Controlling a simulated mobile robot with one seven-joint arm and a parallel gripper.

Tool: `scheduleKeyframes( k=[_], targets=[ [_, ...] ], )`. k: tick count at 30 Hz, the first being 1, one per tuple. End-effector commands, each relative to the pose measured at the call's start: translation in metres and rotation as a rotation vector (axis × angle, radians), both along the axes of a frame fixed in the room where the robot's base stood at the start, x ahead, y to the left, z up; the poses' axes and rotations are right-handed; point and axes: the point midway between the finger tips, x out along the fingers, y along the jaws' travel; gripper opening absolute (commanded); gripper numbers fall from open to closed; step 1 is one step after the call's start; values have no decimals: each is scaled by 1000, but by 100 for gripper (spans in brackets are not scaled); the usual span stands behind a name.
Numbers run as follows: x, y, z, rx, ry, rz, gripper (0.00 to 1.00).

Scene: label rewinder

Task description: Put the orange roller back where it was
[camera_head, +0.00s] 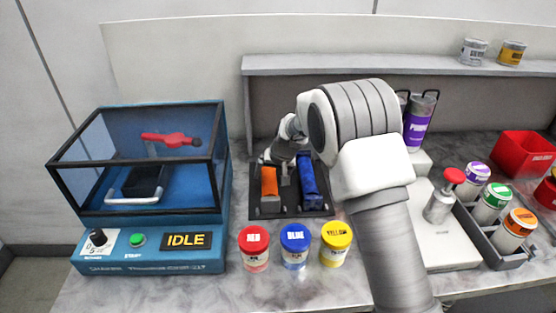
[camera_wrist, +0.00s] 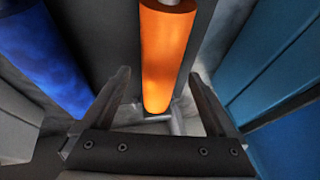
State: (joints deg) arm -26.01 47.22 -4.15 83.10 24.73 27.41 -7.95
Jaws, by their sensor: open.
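The orange roller (camera_head: 269,182) lies in the left part of a dark tray (camera_head: 318,211) on the bench. In the wrist view the orange roller (camera_wrist: 167,55) runs up the middle, with a grey metal handle or rod at its lower end. My gripper (camera_wrist: 158,77) is open and empty, with one finger to each side of the roller in the picture. I cannot tell whether the fingers reach down beside it. In the head view my gripper (camera_head: 279,158) hangs over the back of the tray, its fingers partly hidden.
A blue roller (camera_head: 308,180) lies right of the orange one, also left in the wrist view (camera_wrist: 42,55). Red, blue and yellow jars (camera_head: 295,247) stand in front of the tray. A blue machine (camera_head: 150,262) reading IDLE is at left. A shelf (camera_head: 390,66) runs behind.

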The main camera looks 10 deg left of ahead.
Motion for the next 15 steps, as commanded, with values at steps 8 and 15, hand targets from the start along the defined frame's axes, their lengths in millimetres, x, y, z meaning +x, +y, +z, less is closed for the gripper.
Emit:
scheduleKeyframes(
  k=[8,15],
  targets=[
    [-16,-16,50,3,-5,-2,93],
    [-33,-31,98,3,-6,-2,93]
  ],
)
